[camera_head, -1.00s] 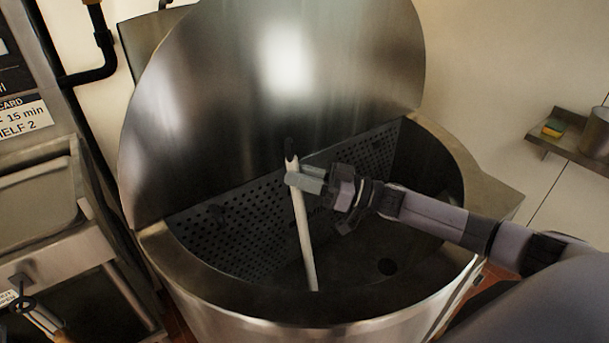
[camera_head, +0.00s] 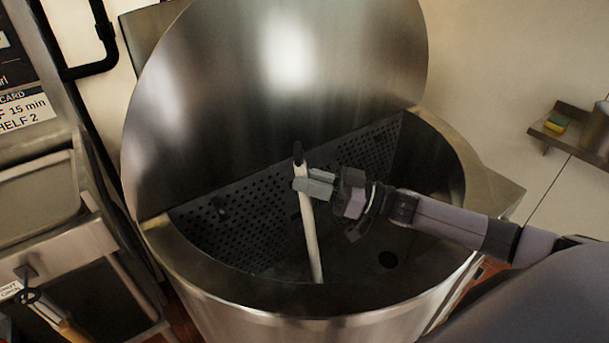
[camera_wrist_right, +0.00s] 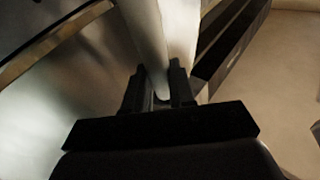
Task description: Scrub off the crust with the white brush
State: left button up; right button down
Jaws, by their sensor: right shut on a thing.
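The white brush's long handle (camera_head: 309,235) stands steeply inside the kettle (camera_head: 230,310), with a black tip at its top. My right gripper (camera_head: 312,185) is shut on the handle near that upper end. The right wrist view also shows the white handle (camera_wrist_right: 148,40) between the two dark fingers (camera_wrist_right: 160,88). The brush's lower end is hidden behind the kettle's front rim. My left gripper is not in view.
The kettle's round steel lid (camera_head: 270,90) stands open behind it. A perforated screen (camera_head: 235,222) lines the back inside. A steel counter (camera_head: 40,205) stands at left, with a tool hanging at its front. A wall shelf (camera_head: 565,140) at right holds a sponge (camera_head: 556,122).

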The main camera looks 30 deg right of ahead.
jog(key=shift+f, duration=0.1)
jog(key=d, duration=0.1)
jog(key=d+b, duration=0.1)
jog(key=d, duration=0.2)
jog(key=shift+w+d+r, duration=0.2)
jog(key=shift+w+d, duration=0.05)
jog(key=shift+w, duration=0.15)
jog(key=shift+d, duration=0.1)
jog(key=shift+w+d+f+b, duration=0.15)
jog(key=shift+d+b, duration=0.5)
jog(key=shift+d, duration=0.4)
jog(key=shift+w+d+b, duration=0.15)
jog(key=shift+d+b, duration=0.45)
jog(key=shift+d, duration=0.45)
jog(key=shift+d, duration=0.1)
